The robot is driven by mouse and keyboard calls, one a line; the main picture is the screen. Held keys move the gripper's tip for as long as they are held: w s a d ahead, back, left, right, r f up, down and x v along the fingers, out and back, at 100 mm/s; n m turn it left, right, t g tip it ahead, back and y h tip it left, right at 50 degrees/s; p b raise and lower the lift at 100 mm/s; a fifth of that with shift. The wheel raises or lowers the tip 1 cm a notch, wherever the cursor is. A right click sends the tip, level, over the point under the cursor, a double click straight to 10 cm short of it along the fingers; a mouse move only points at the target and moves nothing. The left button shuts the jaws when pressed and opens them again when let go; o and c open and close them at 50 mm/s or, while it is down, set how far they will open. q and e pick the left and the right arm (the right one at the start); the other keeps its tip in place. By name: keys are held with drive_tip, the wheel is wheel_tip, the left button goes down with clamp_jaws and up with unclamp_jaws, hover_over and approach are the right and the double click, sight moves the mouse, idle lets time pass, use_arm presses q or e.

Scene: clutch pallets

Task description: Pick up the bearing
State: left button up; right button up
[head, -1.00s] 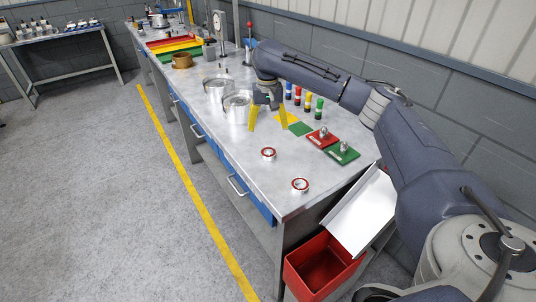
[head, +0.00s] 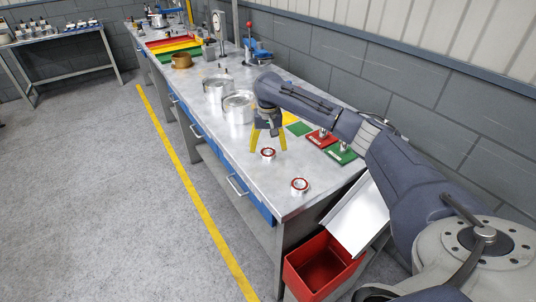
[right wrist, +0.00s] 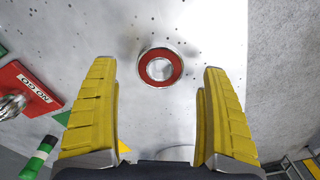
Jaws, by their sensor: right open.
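My left gripper is not in view.
Metal cylinders (head: 238,107) stand behind the gripper. A chute (head: 357,218) and red bin (head: 320,265) are at the bench end.

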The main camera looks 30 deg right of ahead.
drive_tip(key=shift+f, duration=1.4)
drive_tip(key=c, duration=1.6)
drive_tip(key=shift+r, duration=0.2)
